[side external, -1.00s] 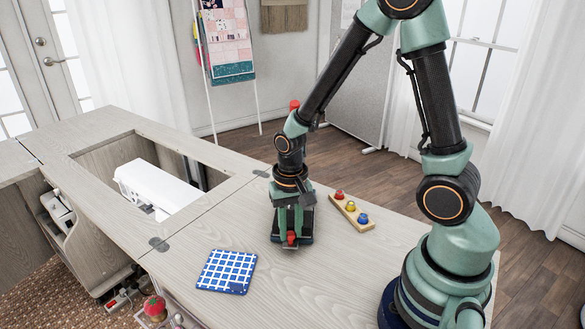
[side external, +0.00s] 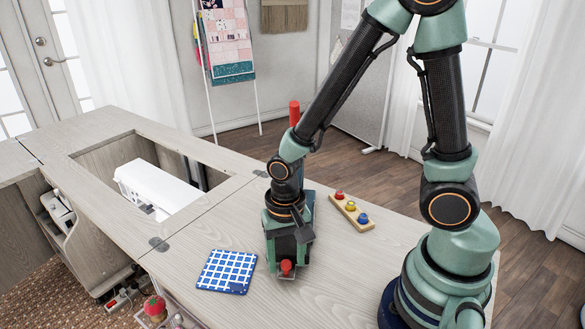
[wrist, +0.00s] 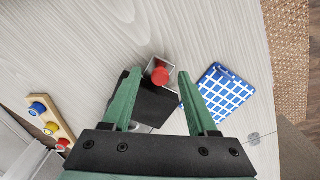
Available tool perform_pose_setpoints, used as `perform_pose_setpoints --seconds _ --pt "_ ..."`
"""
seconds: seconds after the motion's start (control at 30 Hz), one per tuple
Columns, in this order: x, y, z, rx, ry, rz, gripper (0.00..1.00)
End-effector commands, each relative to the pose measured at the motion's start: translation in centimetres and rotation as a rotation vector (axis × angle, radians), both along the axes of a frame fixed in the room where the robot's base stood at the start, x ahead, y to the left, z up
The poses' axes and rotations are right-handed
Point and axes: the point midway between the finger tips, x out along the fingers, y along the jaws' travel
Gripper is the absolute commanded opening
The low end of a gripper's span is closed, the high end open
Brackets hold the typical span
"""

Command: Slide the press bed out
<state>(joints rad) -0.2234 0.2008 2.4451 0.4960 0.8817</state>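The press stands on the wooden table, mostly hidden by my arm in the side view; its upright red handle (side external: 294,113) shows above. In the wrist view its dark body (wrist: 152,106) lies between my fingers. The press bed (wrist: 158,84), a small grey metal piece with a red knob (wrist: 161,74), sticks out of the body. The knob also shows low in the side view (side external: 286,267). My gripper (wrist: 159,74) is open, one finger on each side of the bed and knob, with visible gaps. In the side view my gripper (side external: 289,243) is tilted just behind the knob.
A blue-and-white checked pad (side external: 226,271) lies close left of the press. A wooden strip with red, yellow and blue knobs (side external: 352,212) lies to the right. A white sewing machine (side external: 155,188) sits in the table opening. The front tabletop is clear.

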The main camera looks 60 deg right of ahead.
Motion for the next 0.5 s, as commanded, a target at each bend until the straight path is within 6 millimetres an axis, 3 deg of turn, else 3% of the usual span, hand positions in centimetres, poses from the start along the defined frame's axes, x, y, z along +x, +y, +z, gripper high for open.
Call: perform_pose_setpoints --seconds 0.3,0.5 --pt "0.0 0.0 0.2 0.0 -0.001 -0.001 0.58" --pt "0.2 0.0 1.9 0.002 -0.006 -0.001 0.58"
